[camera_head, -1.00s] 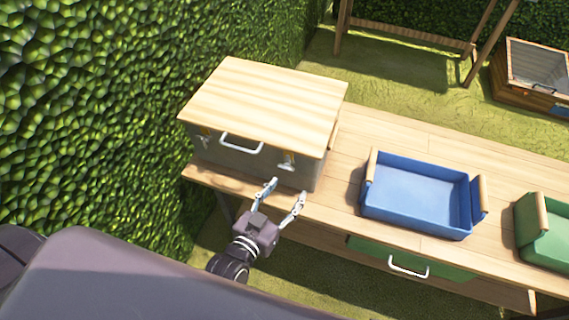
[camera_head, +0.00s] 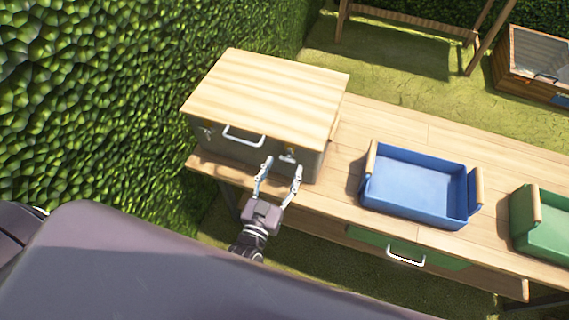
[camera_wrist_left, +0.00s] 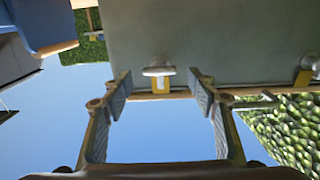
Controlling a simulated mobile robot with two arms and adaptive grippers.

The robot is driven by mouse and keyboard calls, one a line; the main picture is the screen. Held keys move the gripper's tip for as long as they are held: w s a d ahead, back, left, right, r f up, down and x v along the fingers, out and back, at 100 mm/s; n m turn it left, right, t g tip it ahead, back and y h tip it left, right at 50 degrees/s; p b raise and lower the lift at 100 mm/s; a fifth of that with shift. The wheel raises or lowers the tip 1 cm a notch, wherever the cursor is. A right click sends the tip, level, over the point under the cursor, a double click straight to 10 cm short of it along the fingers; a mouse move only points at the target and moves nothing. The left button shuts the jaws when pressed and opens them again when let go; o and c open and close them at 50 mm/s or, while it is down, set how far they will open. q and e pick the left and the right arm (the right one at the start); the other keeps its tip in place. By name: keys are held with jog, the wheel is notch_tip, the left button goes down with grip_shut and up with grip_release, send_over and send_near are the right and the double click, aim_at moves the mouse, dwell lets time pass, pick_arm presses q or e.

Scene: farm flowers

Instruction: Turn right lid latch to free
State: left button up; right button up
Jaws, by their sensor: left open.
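The wooden-lidded grey box (camera_head: 265,92) stands on the left end of the workbench, lid down. The right lid latch (camera_head: 289,154) is a small pale piece with a yellow part, on the box's front just below the lid. In the left wrist view this latch (camera_wrist_left: 158,71) appears between my open fingertips, its lower piece yellow. My left gripper (camera_head: 282,166) is open and empty in front of it; contact cannot be told. The left latch (camera_head: 207,132) is on the other side of the lid handle (camera_head: 243,137). My right gripper is not in view.
A blue bin (camera_head: 418,185) and a green bin (camera_head: 545,222) stand on the bench (camera_head: 345,205) to the right. A green drawer with a white handle (camera_head: 407,257) is below the bench top. A hedge (camera_head: 90,90) closes off the left side.

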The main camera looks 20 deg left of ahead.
pick_arm(q)
jog(key=shift+w, duration=0.85)
jog(key=shift+c, duration=0.7)
jog(key=c, duration=1)
